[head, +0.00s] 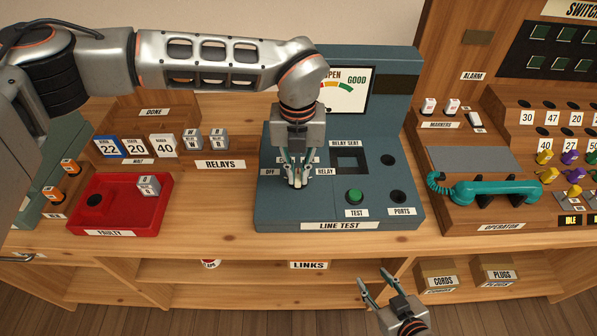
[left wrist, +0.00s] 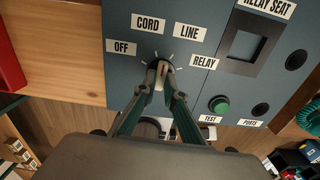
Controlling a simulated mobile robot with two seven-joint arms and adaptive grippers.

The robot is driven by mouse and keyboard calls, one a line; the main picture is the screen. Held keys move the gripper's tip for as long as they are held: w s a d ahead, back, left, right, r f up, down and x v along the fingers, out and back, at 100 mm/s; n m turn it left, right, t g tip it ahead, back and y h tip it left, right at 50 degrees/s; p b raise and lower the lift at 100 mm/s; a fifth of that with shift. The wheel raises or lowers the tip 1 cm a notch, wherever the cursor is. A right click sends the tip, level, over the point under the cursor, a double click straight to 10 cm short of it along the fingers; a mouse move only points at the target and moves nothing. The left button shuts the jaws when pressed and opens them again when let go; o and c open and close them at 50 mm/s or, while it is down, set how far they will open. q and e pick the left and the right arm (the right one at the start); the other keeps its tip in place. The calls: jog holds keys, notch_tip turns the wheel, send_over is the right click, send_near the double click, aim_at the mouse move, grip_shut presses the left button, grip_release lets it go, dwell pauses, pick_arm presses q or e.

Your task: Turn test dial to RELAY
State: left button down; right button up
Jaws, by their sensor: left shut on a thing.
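The test dial (left wrist: 162,70) is a small knob on the sloped face of the blue-grey LINE TEST box (head: 241,216). In the left wrist view, OFF, CORD, LINE and RELAY labels (left wrist: 204,62) fan around it, with RELAY at the right. My left gripper (head: 298,182) comes down from above and is shut on the dial; its fingers cover much of the knob. I cannot tell for sure which label the dial points to. My right gripper (head: 375,280) is open and empty, low in front of the bench.
A green TEST button (head: 355,195), an empty RELAY SEAT recess (head: 349,159) and port holes lie right of the dial. A red FAULTY tray (head: 118,218) holds one relay at the left. A teal handset (head: 490,191) lies on the operator desk at the right.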

aim_at(296, 176)
pick_arm(q)
jog(key=m, duration=0.6)
jog(key=shift+a+m, duration=0.1)
jog(key=shift+m, duration=0.2)
jog(key=m, duration=0.6)
jog(key=shift+w+a+r, duration=0.1)
jog(key=shift+w, duration=0.05)
jog(key=shift+m, duration=0.4)
jog(key=c, duration=2.1)
grip_release()
notch_tip(296, 176, up, 12)
